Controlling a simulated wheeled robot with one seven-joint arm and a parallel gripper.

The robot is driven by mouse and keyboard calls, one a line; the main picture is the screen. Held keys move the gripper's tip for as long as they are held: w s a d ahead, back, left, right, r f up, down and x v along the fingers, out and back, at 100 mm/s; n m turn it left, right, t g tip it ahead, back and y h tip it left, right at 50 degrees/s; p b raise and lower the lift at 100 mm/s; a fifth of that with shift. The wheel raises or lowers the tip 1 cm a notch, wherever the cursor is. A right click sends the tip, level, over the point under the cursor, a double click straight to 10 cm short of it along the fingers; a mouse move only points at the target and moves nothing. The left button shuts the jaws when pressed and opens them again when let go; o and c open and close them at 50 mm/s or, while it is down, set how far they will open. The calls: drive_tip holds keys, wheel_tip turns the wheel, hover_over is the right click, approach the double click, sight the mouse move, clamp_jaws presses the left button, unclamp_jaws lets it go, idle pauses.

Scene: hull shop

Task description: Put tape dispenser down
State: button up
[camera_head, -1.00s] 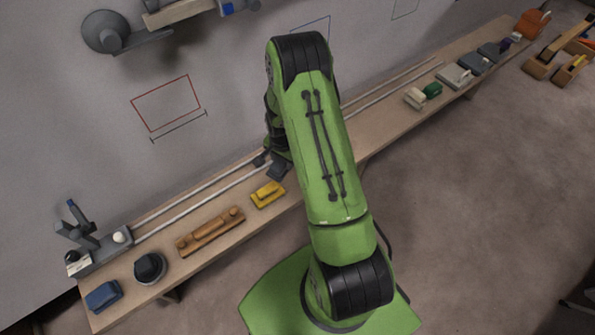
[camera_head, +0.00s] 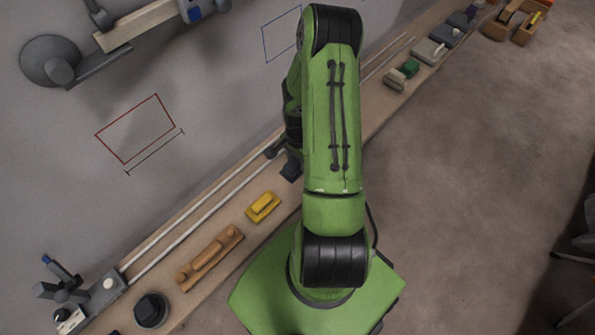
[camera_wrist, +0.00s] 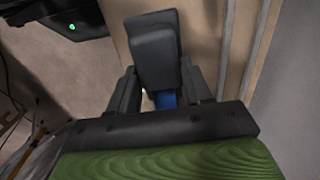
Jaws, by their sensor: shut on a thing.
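My gripper (camera_wrist: 158,92) is shut on a dark grey, blocky thing (camera_wrist: 155,55) with a blue part low between the fingers; I take it to be the tape dispenser. In the wrist view it is over the pale wooden bench (camera_wrist: 205,22); I cannot tell whether it touches the bench. In the head view my green arm hides most of the gripper, and only a dark piece (camera_head: 291,167) shows at the arm's left edge, near the bench's wall side.
On the bench, a yellow block (camera_head: 262,207), a brown wooden tool (camera_head: 210,258) and a black round thing (camera_head: 151,310) stand left of my arm. Pale rails (camera_head: 205,218) run along the wall side. Green, white and grey things (camera_head: 411,68) stand farther right. Open floor (camera_head: 470,170) lies right.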

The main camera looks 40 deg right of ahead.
sight(298, 169)
wheel_tip(298, 169, down, 6)
drive_tip(key=shift+r+b, duration=0.15)
drive_tip(key=shift+b, duration=0.55)
drive_tip(key=o, duration=1)
